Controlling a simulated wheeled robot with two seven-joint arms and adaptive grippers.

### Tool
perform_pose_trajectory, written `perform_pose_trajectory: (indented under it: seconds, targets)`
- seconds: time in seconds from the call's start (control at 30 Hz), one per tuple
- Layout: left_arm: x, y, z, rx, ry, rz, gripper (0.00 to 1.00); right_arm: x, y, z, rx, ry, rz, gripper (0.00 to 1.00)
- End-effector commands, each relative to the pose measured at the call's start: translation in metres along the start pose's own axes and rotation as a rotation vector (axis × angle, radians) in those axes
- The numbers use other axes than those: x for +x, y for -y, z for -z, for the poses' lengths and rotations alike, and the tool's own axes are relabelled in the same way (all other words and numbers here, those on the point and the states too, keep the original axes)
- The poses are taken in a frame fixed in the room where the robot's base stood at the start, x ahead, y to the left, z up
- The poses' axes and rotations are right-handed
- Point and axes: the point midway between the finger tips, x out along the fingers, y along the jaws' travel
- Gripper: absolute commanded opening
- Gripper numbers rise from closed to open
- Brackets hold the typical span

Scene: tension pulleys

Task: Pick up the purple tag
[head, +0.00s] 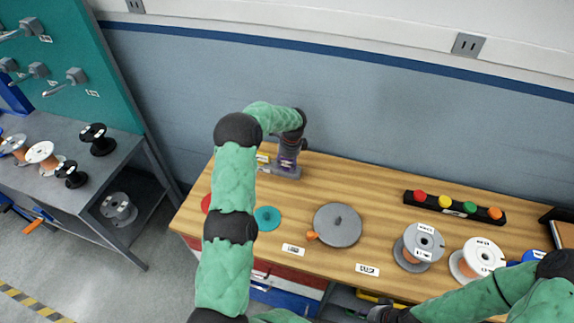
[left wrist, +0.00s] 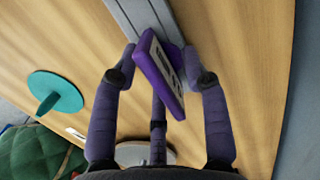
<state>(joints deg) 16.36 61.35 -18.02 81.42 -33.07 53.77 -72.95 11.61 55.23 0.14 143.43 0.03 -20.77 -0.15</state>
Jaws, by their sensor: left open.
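The purple tag (left wrist: 158,72) is a thin purple plate with a pale label, standing at the end of a grey rack (left wrist: 150,18) in the left wrist view. In the head view the rack (head: 283,171) is at the back left of the wooden table, and the tag is small and mostly hidden under my left gripper (head: 289,158). My left gripper (left wrist: 162,70) is open, with its fingers on either side of the tag; I see no clear grip on it. My right gripper (head: 383,313) is a dark shape at the bottom edge, its fingers unclear.
A yellow tag (head: 262,157) is at the rack's left part. A teal disc (head: 267,218), a grey disc (head: 338,225) and spools (head: 419,247) lie nearer the front. A bar with coloured knobs (head: 455,207) is at right. The wall is close behind the rack.

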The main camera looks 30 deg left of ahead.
Motion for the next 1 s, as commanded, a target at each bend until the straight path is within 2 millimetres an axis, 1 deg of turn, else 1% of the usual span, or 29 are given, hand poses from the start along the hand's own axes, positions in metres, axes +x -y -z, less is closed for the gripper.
perform_pose_trajectory:
  seconds: [0.03,0.07,0.1,0.17,0.2,0.23,0.57,0.73,0.87,1.0]
  targets:
    - [0.000,0.000,0.000,0.000,0.000,0.000,0.45,0.000,0.000,0.000,0.000,0.000,0.000,0.40]
    - [0.000,0.000,0.000,0.000,0.000,0.000,0.42,0.000,0.000,0.000,0.000,0.000,0.000,0.40]
    - [0.000,0.000,0.000,0.000,0.000,0.000,0.31,0.000,0.000,0.000,0.000,0.000,0.000,0.40]
    - [0.000,0.000,0.000,0.000,0.000,0.000,0.14,0.000,0.000,0.000,0.000,0.000,0.000,0.40]
    - [0.000,0.000,0.000,0.000,0.000,0.000,0.03,0.000,0.000,0.000,0.000,0.000,0.000,0.40]
    - [-0.001,0.000,0.000,0.000,0.000,0.000,0.00,0.000,0.000,0.000,0.000,0.000,0.000,0.40]
    - [-0.001,0.000,0.000,0.000,0.000,0.000,0.00,0.000,0.000,0.000,0.000,0.000,0.000,0.40]
    - [-0.005,0.000,-0.001,0.000,0.000,0.001,0.00,-0.001,0.000,0.000,0.000,0.000,0.000,0.40]
    - [-0.016,0.001,-0.002,0.000,0.000,0.002,0.00,-0.004,0.002,0.000,0.000,0.000,0.000,0.40]
    - [-0.037,0.000,-0.004,0.002,0.000,0.003,0.00,-0.010,0.004,0.000,0.000,0.000,0.000,0.40]
